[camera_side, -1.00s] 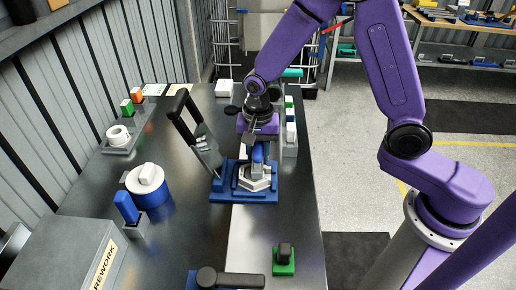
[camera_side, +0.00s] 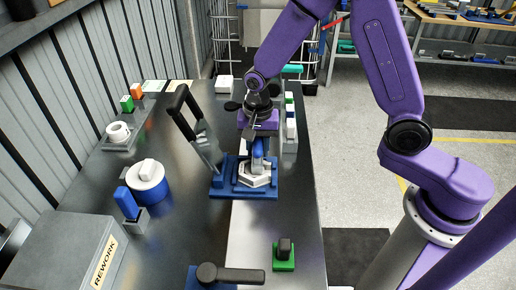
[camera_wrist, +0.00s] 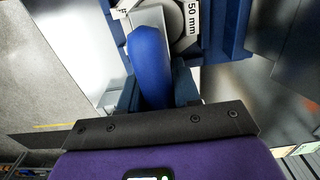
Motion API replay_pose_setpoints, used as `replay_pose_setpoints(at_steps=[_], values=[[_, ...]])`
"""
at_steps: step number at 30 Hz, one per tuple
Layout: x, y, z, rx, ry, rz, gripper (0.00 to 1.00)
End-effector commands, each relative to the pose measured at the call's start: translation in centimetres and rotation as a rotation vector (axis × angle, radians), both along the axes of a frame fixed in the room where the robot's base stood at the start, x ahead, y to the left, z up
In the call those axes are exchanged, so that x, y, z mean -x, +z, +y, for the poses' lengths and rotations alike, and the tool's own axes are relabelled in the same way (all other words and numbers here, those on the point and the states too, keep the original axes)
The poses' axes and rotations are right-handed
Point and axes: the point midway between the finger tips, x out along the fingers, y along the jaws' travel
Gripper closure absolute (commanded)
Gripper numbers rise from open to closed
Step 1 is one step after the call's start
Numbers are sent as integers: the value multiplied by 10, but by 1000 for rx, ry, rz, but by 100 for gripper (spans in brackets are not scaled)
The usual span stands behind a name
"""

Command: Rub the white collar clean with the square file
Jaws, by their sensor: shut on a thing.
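My gripper (camera_side: 258,142) points down over the blue fixture (camera_side: 217,189) and is shut on the blue handle of a tool, which I take to be the square file (camera_side: 258,158). In the wrist view the blue handle (camera_wrist: 150,62) stands between my two fingers (camera_wrist: 157,92). A white, angular-edged collar (camera_side: 254,181) sits in the fixture right below the tool. In the wrist view a label reading "50 mm" (camera_wrist: 192,18) shows beside the handle. The file's working end is hidden, so I cannot tell whether it touches the collar.
A black-handled lever clamp (camera_side: 182,108) rises at the fixture's left. A white ring (camera_side: 118,131), a blue-and-white round container (camera_side: 148,184) and a grey REWORK box (camera_side: 65,245) stand left. A green block (camera_side: 284,262) and a black-handled tool (camera_side: 230,275) lie in front. Narrow blocks (camera_side: 290,130) stand right.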

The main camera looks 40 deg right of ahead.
Motion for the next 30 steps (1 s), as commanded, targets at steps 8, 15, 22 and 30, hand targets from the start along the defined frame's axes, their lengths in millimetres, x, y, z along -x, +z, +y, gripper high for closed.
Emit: replay_pose_setpoints(at_steps=[8, 15, 22, 30], values=[[-16, 0, -16, 0, -4, 0, 100], [-21, 0, -22, 0, -1, 0, 100], [-21, 0, -21, 0, 0, 0, 100], [-11, 0, -11, 0, 2, 0, 100]])
